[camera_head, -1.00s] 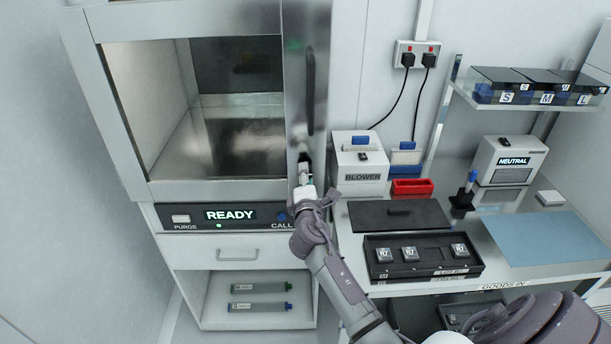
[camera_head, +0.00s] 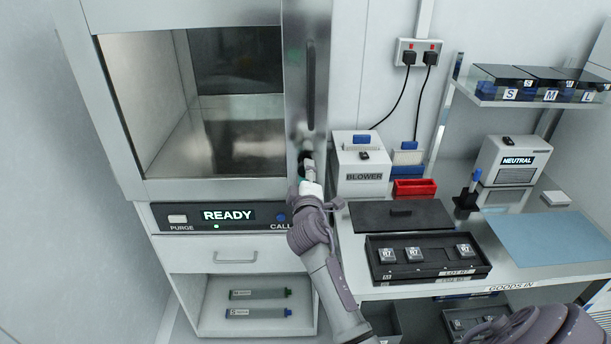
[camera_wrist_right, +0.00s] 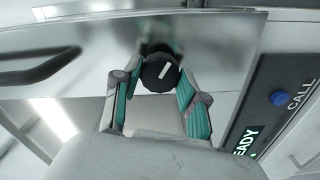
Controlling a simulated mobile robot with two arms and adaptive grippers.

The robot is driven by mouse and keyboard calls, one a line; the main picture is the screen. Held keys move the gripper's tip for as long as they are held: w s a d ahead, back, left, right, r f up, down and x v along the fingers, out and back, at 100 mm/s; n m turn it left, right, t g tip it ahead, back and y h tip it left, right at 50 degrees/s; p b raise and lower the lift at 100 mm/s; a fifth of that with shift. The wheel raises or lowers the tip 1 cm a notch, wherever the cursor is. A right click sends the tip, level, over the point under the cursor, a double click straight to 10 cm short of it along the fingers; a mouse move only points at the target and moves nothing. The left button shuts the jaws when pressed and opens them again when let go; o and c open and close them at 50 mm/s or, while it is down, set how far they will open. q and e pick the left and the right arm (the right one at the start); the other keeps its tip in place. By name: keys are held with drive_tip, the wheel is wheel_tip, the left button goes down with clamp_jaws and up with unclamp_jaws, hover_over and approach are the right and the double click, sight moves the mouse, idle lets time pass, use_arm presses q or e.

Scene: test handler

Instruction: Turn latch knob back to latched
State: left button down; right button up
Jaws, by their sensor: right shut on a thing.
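The latch knob (camera_wrist_right: 158,72) is a round black knob with a white line mark on the steel door strip of the handler. In the right wrist view it sits between my right gripper's fingers (camera_wrist_right: 160,82), and the white mark is slanted. My left gripper is not in view.
The handler's READY panel (camera_head: 229,215) with a blue CALL button (camera_wrist_right: 278,98) is just below the knob. The BLOWER box (camera_head: 360,178) stands close to the right. A black tray (camera_head: 430,272) with several chips lies on the bench. A door handle (camera_wrist_right: 35,70) shows too.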

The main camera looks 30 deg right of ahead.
drive_tip(key=m+b, duration=0.1)
drive_tip(key=m, duration=0.2)
drive_tip(key=shift+b, duration=0.35)
drive_tip(key=m+b, duration=0.1)
drive_tip(key=m, duration=0.2)
drive_tip(key=o, duration=0.5)
drive_tip(key=shift+o, duration=0.2)
